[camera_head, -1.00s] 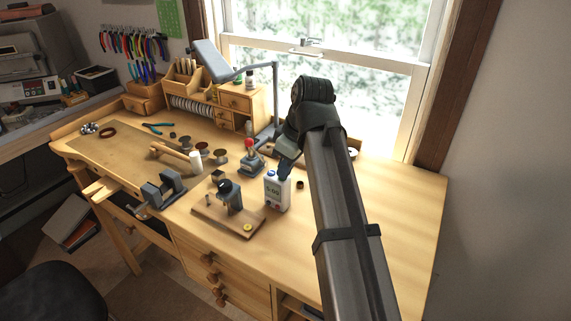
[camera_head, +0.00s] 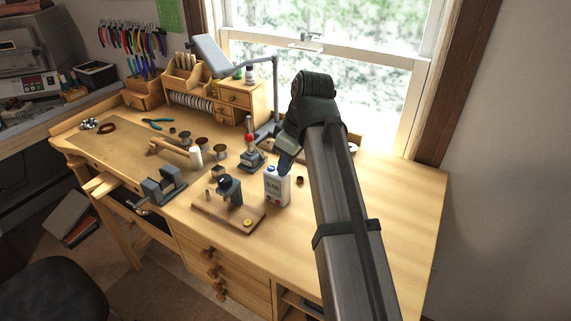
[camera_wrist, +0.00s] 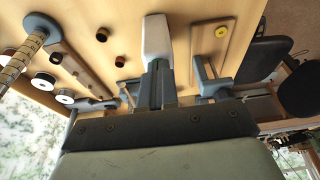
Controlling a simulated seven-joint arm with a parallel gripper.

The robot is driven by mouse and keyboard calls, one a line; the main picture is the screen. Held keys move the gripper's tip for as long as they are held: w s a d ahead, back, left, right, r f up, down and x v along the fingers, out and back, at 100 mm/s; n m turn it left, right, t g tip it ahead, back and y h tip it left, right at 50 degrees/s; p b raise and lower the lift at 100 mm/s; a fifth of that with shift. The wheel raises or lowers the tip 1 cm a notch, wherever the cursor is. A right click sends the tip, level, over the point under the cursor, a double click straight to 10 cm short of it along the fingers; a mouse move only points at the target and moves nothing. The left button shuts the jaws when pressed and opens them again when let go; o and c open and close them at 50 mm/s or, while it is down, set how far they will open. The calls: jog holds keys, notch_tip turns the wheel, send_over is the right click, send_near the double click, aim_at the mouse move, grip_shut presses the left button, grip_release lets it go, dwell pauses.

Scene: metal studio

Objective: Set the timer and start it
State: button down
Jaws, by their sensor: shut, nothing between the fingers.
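The timer (camera_head: 277,190) is a white upright box on the bench, with a small display and small buttons low on its front. A blue button (camera_head: 271,169) shows at the left of its top. My gripper (camera_head: 285,166) is over the right part of the timer's top, its fingers together and empty. I cannot tell whether the tips touch the top. In the wrist view the gripper (camera_wrist: 158,72) points at the timer (camera_wrist: 156,36), and the fingers hide its near end. The display digits are too small to read surely.
A wooden base (camera_head: 212,215) with a grey device and a yellow button (camera_head: 247,222) stands left of the timer. A grey stand with a red knob (camera_head: 250,139) is behind it. The bench's right side is clear.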

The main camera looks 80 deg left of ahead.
jog(key=v, duration=1.3)
jog(key=shift+s+a+r, duration=0.25)
jog(key=shift+a+r, duration=0.05)
jog(key=shift+a, duration=0.05)
